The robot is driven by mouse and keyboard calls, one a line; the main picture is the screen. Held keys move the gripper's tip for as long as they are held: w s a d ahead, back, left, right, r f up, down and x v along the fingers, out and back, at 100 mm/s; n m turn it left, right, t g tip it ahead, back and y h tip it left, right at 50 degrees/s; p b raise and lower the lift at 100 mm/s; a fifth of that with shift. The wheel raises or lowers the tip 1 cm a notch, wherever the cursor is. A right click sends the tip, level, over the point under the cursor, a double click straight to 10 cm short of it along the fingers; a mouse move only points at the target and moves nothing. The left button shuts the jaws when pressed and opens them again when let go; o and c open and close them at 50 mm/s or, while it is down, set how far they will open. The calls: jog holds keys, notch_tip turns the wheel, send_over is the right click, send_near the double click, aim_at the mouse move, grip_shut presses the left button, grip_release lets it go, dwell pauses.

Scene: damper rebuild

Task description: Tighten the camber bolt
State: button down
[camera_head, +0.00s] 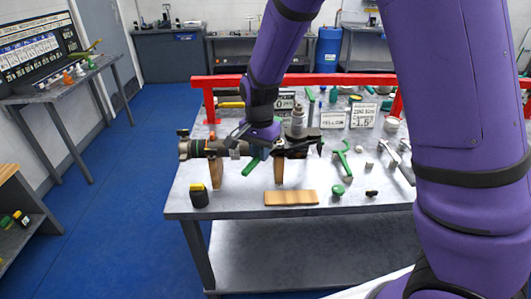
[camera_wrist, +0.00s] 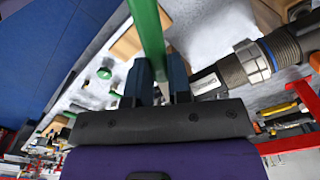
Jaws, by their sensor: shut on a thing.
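My gripper (camera_head: 262,148) is at the strut on the table's left half. It is shut on a green-handled tool (camera_head: 251,167), whose handle slants down and left. In the wrist view, the green handle (camera_wrist: 149,35) rises between the two dark fingers of my gripper (camera_wrist: 160,78). The grey strut (camera_head: 214,149) lies level across wooden blocks (camera_head: 279,172), with a dark bracket (camera_head: 302,142) at its right end. The strut's threaded body (camera_wrist: 258,62) shows right of the fingers in the wrist view. I cannot make out the camber bolt; my gripper and the bracket crowd that area.
A wooden board (camera_head: 291,198) and a black pot with a yellow top (camera_head: 199,195) are near the table's front edge. Green tools (camera_head: 342,158) and small parts lie to the right. A red rail (camera_head: 330,79) runs along the back. Blue floor (camera_head: 130,180) is clear at left.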

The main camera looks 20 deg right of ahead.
jog(key=shift+r, duration=0.75)
dwell(0.4)
jog(key=shift+r, duration=0.5)
